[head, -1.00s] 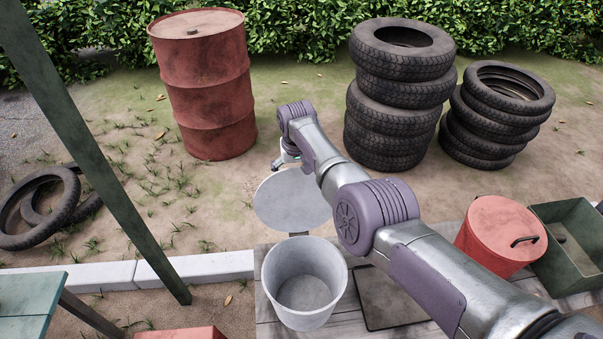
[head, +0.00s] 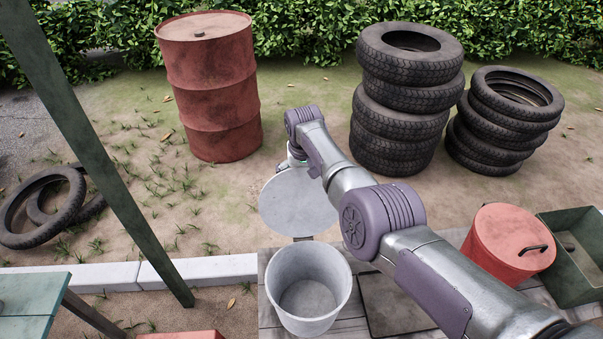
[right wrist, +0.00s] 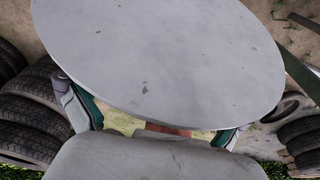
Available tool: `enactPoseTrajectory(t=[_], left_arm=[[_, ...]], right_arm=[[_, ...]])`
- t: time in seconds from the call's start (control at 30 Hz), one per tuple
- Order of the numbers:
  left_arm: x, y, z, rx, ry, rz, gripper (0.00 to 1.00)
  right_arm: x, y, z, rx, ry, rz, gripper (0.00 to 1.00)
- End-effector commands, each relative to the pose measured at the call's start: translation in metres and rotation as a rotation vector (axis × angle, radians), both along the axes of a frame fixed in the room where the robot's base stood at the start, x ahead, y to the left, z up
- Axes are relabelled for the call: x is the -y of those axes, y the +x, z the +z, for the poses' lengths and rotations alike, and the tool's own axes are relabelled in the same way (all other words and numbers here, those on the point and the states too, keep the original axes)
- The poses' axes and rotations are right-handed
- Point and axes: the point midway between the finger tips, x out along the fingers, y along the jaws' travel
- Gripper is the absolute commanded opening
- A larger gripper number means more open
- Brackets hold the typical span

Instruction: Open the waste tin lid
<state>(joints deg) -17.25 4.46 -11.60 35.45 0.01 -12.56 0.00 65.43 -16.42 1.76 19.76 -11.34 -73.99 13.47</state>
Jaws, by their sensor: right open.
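The waste tin (head: 340,288) is an open grey bucket at the front middle of the head view, its inside empty. Its round grey lid (head: 298,205) stands open behind it, joined at a small hinge at the rear rim. The lid also fills the upper middle of the right wrist view (right wrist: 170,60). My right gripper (head: 292,157) is just beyond the lid's far edge, partly hidden by it and my arm. In the right wrist view its fingers (right wrist: 156,125) are spread apart with nothing between them, partly behind the lid. My left gripper is not in view.
A red lidded tin (head: 508,243) and a green open box (head: 575,262) stand to the right on the wooden top (head: 275,325). A dark flat panel (head: 390,305) lies beside the waste tin. A green post (head: 95,150) crosses the left. A red drum (head: 212,90) and tyre stacks (head: 405,95) stand behind.

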Motion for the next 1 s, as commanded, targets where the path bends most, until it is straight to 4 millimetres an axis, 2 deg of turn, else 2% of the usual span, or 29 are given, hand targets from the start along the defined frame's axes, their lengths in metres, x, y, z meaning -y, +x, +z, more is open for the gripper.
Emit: enactPoseTrajectory(t=[0.03,0.17,0.37,0.7,0.83,1.0], left_arm=[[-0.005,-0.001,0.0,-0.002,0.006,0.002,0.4],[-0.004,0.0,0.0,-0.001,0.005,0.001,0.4],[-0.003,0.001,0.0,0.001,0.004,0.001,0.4],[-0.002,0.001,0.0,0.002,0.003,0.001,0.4],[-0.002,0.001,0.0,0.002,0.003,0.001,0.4],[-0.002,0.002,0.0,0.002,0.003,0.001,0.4]], right_arm=[[-0.001,0.0,0.001,0.001,0.001,0.0,1.0],[-0.001,0.0,0.006,0.003,0.001,0.0,1.0],[-0.001,-0.005,0.026,0.003,0.002,0.0,1.0],[0.001,-0.019,0.092,0.003,0.001,-0.001,1.0],[0.002,-0.023,0.108,0.001,0.001,0.0,1.0],[0.002,-0.025,0.116,-0.001,0.0,0.0,1.0]])
